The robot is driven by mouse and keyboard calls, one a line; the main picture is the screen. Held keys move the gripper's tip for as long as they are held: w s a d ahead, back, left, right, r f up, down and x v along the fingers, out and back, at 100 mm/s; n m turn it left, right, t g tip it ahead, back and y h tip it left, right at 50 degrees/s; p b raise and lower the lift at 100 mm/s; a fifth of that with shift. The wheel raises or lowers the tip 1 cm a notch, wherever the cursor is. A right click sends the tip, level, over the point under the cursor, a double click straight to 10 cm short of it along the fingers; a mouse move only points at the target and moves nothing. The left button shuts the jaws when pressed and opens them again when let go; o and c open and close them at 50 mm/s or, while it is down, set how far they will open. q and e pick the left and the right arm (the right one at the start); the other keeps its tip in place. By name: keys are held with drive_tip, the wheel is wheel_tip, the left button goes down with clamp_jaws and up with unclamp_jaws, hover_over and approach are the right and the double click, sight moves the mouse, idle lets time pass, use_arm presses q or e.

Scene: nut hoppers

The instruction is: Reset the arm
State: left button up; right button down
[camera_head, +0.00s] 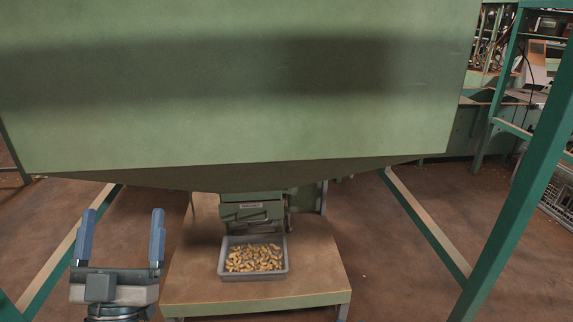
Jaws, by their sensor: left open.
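My left gripper (121,238) is at the lower left of the head view. Its two blue fingers point up and stand wide apart, with nothing between them. It is to the left of the low wooden-topped table and apart from the grey tray (253,277). My right gripper is not in view.
A large green hopper (240,90) fills the upper view, its outlet (252,211) above the tray. The tray holds many nuts (254,258) and sits on a low table (318,272). Green frame posts (530,185) stand at the right. Brown floor (400,285) is clear right of the table.

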use_arm(q)
wheel_tip(320, 180, down, 23)
drive_tip(key=m+g+h, duration=0.1)
drive_tip(key=g, duration=1)
drive_tip(key=s+a+f+g+y+p, duration=0.1)
drive_tip(key=s+a+f+g+p, duration=0.1)
drive_tip(key=s+f+g+p, duration=0.65)
drive_tip(key=s+a+f+g+p, duration=0.3)
drive_tip(key=s+f+g+p, duration=0.3)
drive_tip(key=f+p, duration=0.4)
drive_tip(key=s+a+f+p, duration=0.1)
drive_tip(key=s+f+p, duration=0.1)
drive_tip(key=s+p, duration=1.2)
drive_tip(key=p, duration=0.9)
drive_tip(key=shift+a, duration=0.3)
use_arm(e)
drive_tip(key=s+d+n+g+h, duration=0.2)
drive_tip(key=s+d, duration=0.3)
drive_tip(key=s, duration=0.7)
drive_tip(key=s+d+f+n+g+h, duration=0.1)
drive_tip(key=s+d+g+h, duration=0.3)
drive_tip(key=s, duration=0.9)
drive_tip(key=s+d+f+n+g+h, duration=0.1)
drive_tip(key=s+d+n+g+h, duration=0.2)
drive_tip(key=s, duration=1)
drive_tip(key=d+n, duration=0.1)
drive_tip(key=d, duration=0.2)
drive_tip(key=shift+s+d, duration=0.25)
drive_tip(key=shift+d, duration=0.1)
